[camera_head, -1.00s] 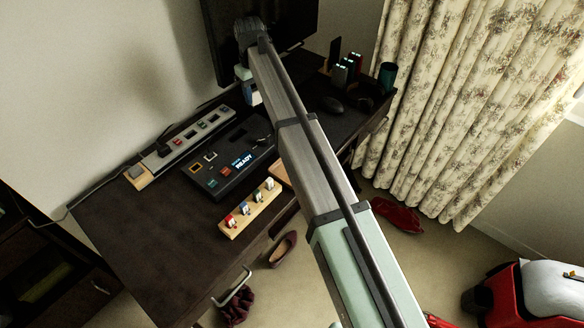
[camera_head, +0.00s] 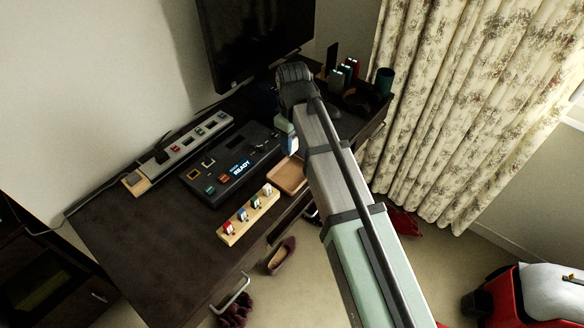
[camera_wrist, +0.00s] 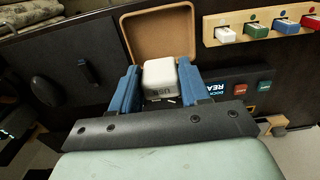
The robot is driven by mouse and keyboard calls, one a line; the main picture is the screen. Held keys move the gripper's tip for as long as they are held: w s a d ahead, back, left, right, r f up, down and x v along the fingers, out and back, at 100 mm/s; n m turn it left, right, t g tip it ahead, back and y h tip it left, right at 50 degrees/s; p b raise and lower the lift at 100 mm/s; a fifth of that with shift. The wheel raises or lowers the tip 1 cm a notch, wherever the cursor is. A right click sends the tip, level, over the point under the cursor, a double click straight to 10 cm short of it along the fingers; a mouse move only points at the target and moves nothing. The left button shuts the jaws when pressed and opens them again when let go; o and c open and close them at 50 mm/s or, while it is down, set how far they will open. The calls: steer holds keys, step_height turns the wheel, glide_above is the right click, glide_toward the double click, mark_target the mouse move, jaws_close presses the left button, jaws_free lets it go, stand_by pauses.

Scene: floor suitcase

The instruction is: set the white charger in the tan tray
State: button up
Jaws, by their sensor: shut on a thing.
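The white charger (camera_wrist: 160,77) is held between the two blue fingers of my gripper (camera_wrist: 160,88), which is shut on it. In the wrist view the tan tray (camera_wrist: 142,32) lies just beyond the charger, and the part of it that shows is empty. In the head view the tray (camera_head: 283,178) sits at the desk's front edge, partly covered by my arm. My gripper (camera_head: 290,140) is beside and above the tray there, and the charger is mostly hidden by my arm. I cannot tell the exact height of the charger over the tray.
A wooden rack (camera_head: 246,216) with several coloured plugs stands left of the tray. A black dock (camera_head: 228,168) with a lit READY display lies behind it. A power strip (camera_head: 184,150) runs along the wall. The monitor (camera_head: 250,40) and a dark green cup (camera_head: 384,80) stand farther back.

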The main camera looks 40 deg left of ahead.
steer(key=shift+f, duration=4.55)
steer(key=shift+f, duration=0.15)
steer(key=o, duration=1.1)
step_height(320, 180, up, 12)
steer(key=shift+r, duration=0.2)
